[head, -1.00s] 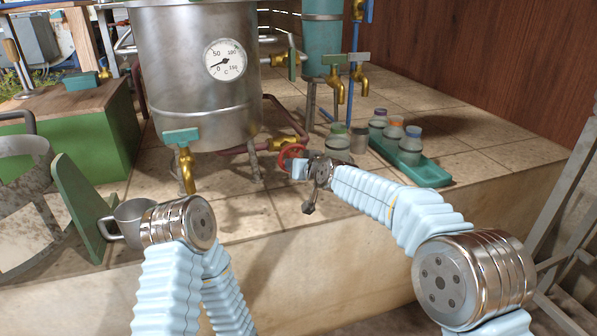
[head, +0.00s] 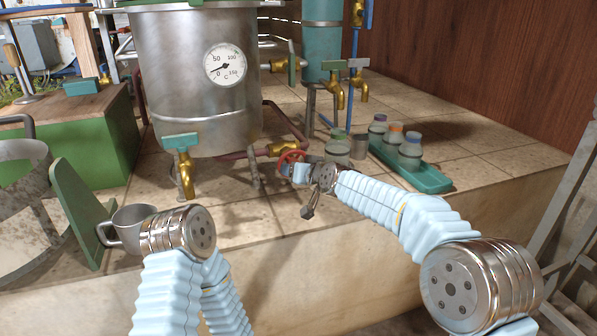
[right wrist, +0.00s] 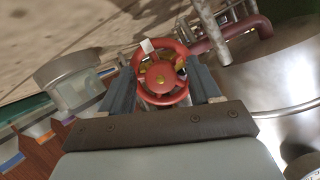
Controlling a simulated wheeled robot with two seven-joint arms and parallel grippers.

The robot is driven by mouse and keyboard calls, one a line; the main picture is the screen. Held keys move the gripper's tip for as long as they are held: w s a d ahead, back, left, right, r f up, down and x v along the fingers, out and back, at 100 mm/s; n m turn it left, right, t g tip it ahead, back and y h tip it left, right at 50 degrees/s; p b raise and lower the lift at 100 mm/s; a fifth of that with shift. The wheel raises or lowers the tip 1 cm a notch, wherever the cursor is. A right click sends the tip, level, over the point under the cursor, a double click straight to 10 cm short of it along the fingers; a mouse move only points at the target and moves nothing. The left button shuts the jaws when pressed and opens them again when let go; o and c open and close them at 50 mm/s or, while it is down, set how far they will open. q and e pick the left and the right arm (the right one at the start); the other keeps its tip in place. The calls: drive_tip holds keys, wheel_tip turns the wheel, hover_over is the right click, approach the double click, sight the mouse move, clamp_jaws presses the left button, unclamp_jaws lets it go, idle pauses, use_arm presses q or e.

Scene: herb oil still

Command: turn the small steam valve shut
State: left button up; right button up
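The steel boiler (head: 193,85) with a dial stands behind the valve. A brass tap (head: 186,170) is to its left. A mug (head: 130,228) sits front left.

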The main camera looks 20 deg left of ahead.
drive_tip(key=b+v, duration=0.1)
drive_tip(key=v, duration=1.2)
drive_tip(key=shift+s+d, duration=0.25)
drive_tip(key=shift+d, duration=0.05)
drive_tip(key=shift+r, duration=0.15)
idle(0.7)
